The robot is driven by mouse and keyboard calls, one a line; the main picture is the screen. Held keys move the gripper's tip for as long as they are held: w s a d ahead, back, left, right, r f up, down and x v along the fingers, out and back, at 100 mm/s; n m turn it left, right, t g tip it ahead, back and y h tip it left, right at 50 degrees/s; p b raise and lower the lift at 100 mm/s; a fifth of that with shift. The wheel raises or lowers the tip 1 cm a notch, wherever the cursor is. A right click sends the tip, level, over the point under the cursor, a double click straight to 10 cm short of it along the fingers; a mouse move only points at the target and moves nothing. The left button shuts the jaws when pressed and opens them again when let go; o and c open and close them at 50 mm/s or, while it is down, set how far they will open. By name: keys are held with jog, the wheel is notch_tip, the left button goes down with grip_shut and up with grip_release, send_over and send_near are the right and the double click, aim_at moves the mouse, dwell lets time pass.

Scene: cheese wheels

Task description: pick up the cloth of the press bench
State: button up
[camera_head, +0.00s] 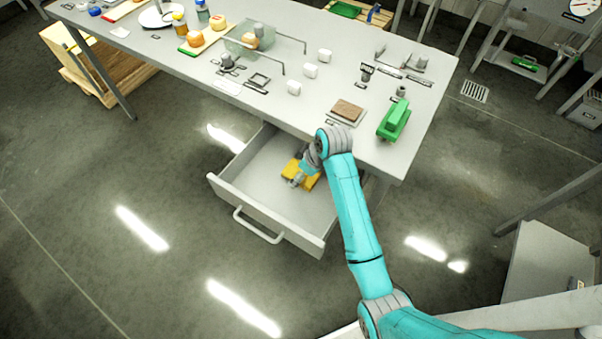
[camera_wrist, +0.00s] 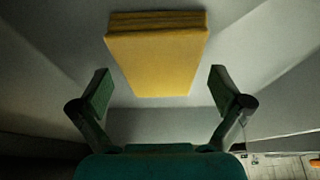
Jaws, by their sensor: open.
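A folded yellow cloth (camera_head: 309,181) lies in the open drawer (camera_head: 238,186) under the bench, partly hidden by my arm in the head view. In the wrist view the cloth (camera_wrist: 157,58) looks like a thick yellow block, just beyond the fingertips and centred between them. My gripper (camera_wrist: 160,92) is open and empty, with green pads on its two fingers. I cannot tell whether the fingers touch the cloth.
The bench top (camera_head: 300,108) overhangs the back of the drawer. A brown block (camera_head: 347,110) and a green object (camera_head: 393,120) stand near its front edge, close to my arm. The drawer front with its handle (camera_head: 258,226) stands out over clear floor.

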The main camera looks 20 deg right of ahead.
jog(key=shift+f, duration=0.1)
jog(key=c, duration=1.1)
